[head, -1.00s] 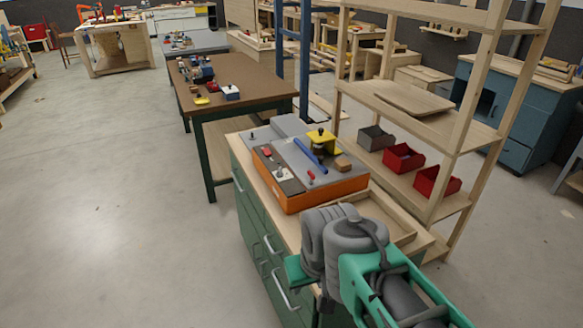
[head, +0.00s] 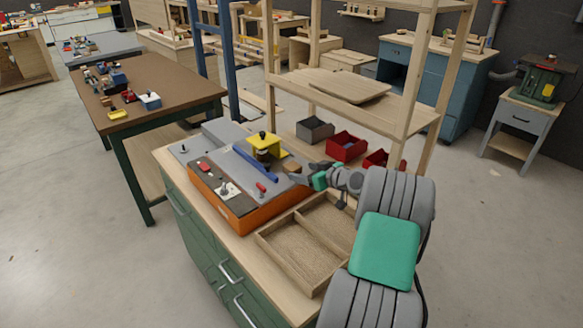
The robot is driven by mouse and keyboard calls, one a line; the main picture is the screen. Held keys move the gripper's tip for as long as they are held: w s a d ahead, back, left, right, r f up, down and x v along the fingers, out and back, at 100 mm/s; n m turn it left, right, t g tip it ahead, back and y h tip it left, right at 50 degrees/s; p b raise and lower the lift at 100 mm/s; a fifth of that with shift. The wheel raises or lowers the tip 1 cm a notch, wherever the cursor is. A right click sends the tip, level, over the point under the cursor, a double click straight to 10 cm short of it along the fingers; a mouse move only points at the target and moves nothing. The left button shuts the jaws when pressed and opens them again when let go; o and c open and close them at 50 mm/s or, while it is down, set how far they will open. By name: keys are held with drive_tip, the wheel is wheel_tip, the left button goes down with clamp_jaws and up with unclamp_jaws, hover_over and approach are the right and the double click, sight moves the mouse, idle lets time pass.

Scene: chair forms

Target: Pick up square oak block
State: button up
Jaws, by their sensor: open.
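A small tan wooden block, which looks like the square oak block (head: 291,164), sits near the right edge of the grey top of an orange-sided box (head: 248,211) on the green cabinet. My gripper (head: 296,177) reaches in from the right and is open, with its tips just in front of and beside the block. The block is partly hidden by the fingers. I cannot tell whether they touch it. It is too small to see whether it is inside the jaws.
A yellow and black part (head: 265,145), a blue bar (head: 255,163) and a small red piece (head: 261,187) share the box top. An empty wooden divided tray (head: 262,247) lies in front. A wooden shelf (head: 335,84) with red and grey bins stands behind.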

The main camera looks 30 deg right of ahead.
sight(297, 170)
drive_tip(key=x, duration=0.2)
drive_tip(key=p+x, duration=0.1)
drive_tip(key=x, duration=0.1)
drive_tip(key=shift+w+a+r, duration=0.1)
drive_tip(key=shift+w+a, duration=0.15)
drive_tip(key=shift+w, duration=0.05)
drive_tip(key=shift+c, duration=0.3)
drive_tip(key=shift+s, duration=0.1)
drive_tip(key=c, duration=1.4)
